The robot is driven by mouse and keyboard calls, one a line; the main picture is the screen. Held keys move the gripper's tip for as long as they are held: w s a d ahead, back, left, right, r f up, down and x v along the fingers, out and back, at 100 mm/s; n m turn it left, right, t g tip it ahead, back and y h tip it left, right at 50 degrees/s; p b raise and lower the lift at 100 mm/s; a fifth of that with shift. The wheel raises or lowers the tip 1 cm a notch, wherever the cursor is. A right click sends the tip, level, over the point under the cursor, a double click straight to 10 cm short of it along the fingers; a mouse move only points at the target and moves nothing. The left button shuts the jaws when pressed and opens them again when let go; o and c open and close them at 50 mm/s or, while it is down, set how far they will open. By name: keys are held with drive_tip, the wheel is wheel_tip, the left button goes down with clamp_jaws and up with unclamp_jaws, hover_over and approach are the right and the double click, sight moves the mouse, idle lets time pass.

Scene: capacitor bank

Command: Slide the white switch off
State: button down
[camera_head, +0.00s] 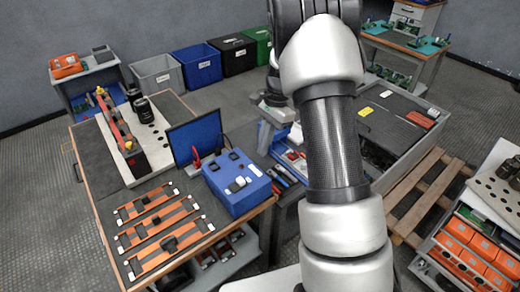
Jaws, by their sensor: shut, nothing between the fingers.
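A blue box (226,197) sits near the right end of the workbench at left of centre, with an upright dark-blue panel (195,138) behind it. A small white switch (238,184) is on the top face of the box, among several small black parts. Its exact slide position is too small to tell. My arm rises through the right of centre, and its upper part leaves the top of the view. I cannot make out my gripper; a grey shape left of the arm is partly hidden and unclear. Nothing of my arm visibly touches the box.
Copper-coloured bars (160,229) lie on the bench left of the box. A white board (144,146) with black cylinders is at the back. A red-handled tool (196,158) is beside the panel. Coloured bins line the wall. A wooden pallet (424,192) lies right of my arm.

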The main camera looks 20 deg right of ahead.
sight(240, 181)
drive_tip(key=x, duration=0.7)
drive_tip(key=shift+s+f+b, duration=0.1)
drive_tip(key=shift+f+b, duration=0.25)
drive_tip(key=shift+f, duration=0.05)
drive_tip(key=a, duration=0.1)
drive_tip(key=s+a, duration=0.1)
drive_tip(key=shift+a+r, duration=0.1)
drive_tip(key=shift+a, duration=0.15)
drive_tip(key=shift+s+a, duration=0.25)
drive_tip(key=shift+a, duration=0.45)
drive_tip(key=shift+s+a, duration=0.25)
drive_tip(key=shift+a, duration=0.4)
drive_tip(key=shift+s+a, duration=0.25)
drive_tip(key=shift+a, duration=0.4)
drive_tip(key=shift+r+p, duration=0.1)
drive_tip(key=shift+p, duration=0.2)
drive_tip(key=p+v, duration=0.2)
drive_tip(key=v, duration=1.5)
drive_tip(key=shift+d, duration=0.25)
drive_tip(key=shift+r, duration=0.15)
